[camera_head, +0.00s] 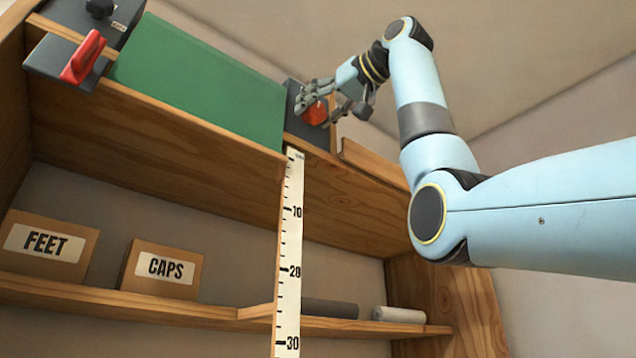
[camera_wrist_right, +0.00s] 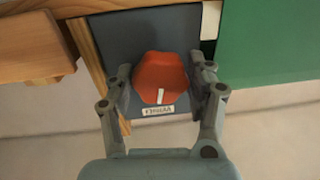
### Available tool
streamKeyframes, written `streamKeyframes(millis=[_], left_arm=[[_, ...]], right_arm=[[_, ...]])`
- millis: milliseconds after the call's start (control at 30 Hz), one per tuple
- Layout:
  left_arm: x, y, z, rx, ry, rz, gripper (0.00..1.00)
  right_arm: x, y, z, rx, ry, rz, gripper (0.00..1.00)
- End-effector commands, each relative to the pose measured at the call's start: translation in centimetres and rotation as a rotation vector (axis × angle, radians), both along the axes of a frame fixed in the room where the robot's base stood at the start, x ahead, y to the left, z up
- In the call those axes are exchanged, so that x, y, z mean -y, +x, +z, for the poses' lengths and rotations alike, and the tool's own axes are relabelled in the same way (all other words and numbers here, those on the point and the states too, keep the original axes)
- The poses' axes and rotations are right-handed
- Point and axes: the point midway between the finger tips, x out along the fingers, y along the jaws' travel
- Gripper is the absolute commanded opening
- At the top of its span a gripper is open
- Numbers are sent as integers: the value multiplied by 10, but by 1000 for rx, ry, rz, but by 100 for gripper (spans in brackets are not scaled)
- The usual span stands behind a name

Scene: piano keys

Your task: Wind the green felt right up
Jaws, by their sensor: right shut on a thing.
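An orange-red knob (camera_wrist_right: 161,78) sits on the dark plate (camera_wrist_right: 124,32) at the right end of the felt. My right gripper (camera_head: 318,108) is shut on this knob, with one finger on each side of it. A small label below the knob is too blurred to read surely. A red lever (camera_head: 84,57) and a black knob (camera_head: 99,8) are at the left end. My left gripper is not in view.
A white ruler (camera_head: 289,250) hangs down from the bench edge, marked 10, 20 and 30. A shelf below holds boxes labelled FEET (camera_head: 48,247) and CAPS (camera_head: 161,270), plus a dark roll (camera_head: 330,308) and a light roll (camera_head: 399,314).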

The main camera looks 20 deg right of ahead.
Motion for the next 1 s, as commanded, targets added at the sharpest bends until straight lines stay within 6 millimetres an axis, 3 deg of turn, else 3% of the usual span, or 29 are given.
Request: streamKeyframes(millis=[200, 500, 533, 700, 1000], left_arm=[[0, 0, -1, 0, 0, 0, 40], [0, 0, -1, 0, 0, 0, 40], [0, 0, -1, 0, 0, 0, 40], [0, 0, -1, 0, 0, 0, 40], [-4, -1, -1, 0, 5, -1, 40]], right_arm=[[0, 0, 1, 65, -178, 0, 23], [0, 0, 0, 74, -205, 1, 23], [0, 0, 0, 74, -205, 1, 56], [0, 0, 0, 74, -204, 1, 78], [1, -1, 1, 74, -202, 1, 79]])
